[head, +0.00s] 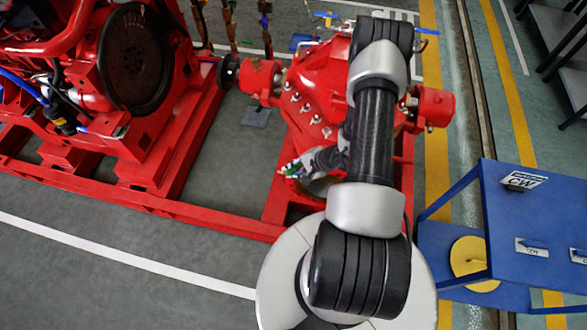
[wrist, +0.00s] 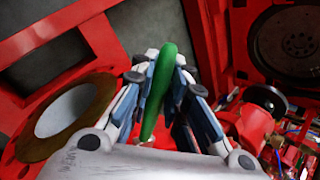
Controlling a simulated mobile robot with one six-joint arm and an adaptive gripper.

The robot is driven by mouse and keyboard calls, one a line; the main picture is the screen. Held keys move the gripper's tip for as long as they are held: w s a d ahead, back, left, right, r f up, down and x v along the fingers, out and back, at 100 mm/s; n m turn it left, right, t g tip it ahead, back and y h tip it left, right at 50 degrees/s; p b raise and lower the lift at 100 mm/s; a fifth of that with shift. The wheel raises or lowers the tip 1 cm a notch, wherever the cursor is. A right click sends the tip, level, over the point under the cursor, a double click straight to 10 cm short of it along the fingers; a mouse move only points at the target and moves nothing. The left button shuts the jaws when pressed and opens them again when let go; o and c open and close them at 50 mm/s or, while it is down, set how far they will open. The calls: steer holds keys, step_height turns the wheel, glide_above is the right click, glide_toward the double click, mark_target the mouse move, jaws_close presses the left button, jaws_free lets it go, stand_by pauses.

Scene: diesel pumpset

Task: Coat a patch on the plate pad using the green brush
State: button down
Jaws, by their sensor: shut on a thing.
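My gripper (head: 294,169) hangs low beside the red pump, near the skid's front rail. In the wrist view my gripper (wrist: 166,76) is shut on the green brush (wrist: 158,95), whose smooth green handle shows between the fingers. The brush's bristles cannot be made out. Only a speck of green shows at the fingertips in the head view. I cannot tell for sure which surface is the plate pad. A round flange with a brown ring (wrist: 96,87) and grey centre lies left of the gripper in the wrist view, apart from the brush.
The red pump (head: 322,82) with several bolts stands behind my gripper. A red engine with a dark flywheel (head: 134,55) is at left. A small grey plate (head: 257,117) lies between them. A blue table (head: 532,222) stands at right. The front floor at left is clear.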

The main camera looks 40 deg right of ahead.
steer(key=shift+w+d, duration=0.4)
steer(key=shift+d, duration=0.05)
stand_by(0.3)
steer(key=shift+s+d, duration=3.45)
steer(key=shift+s, duration=0.6)
steer(key=shift+w+a, duration=1.15)
steer(key=shift+w, duration=0.25)
steer(key=shift+w+a, duration=1.1)
steer(key=shift+w, duration=0.25)
steer(key=shift+w+a, duration=1.15)
steer(key=shift+w, duration=0.25)
steer(key=s+a, duration=0.4)
steer(key=shift+a, duration=0.3)
